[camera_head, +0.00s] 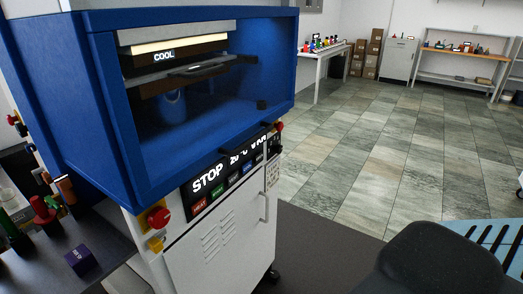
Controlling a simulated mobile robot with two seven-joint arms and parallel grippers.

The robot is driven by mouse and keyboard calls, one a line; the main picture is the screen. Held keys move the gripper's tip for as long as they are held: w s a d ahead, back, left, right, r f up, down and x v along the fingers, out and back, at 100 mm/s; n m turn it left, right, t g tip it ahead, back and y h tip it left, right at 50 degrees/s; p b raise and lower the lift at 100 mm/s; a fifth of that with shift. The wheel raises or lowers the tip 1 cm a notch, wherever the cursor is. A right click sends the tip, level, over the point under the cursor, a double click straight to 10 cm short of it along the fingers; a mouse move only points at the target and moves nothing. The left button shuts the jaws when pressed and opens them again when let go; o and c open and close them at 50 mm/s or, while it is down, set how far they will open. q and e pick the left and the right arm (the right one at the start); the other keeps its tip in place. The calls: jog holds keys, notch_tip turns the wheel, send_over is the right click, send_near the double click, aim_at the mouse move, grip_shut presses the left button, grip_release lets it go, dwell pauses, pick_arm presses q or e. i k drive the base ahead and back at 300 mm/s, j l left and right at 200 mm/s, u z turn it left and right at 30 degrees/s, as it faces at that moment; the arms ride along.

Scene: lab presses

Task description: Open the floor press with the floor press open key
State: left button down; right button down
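The floor press (105,120) fills the left half of the head view, a blue box frame on a white cabinet (225,240). Inside it, an upper block shows a lit "COOL" sign, with a grey plate (165,75) and a black handle just below. The control panel (225,172) under the chamber shows "STOP" and a temperature reading. Below the display is a row of coloured keys, with a red one (199,206), a green one (218,190) and a blue one (234,180). Most key labels are too small to read, so I cannot pick out the open key. Neither gripper is in view.
A red emergency knob (158,217) sits at the panel's left. A dark bench (40,270) with a purple box (82,260) is at lower left. A dark rounded shape (440,262) blocks the lower right. The tiled floor (370,150) beyond is clear.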

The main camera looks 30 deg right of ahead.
aim_at(257, 158)
jog(key=i+l, duration=0.2)
jog(key=l, duration=0.2)
jog(key=i+l, duration=0.2)
jog(key=l, duration=0.15)
jog(key=i+l, duration=0.2)
jog(key=l, duration=0.2)
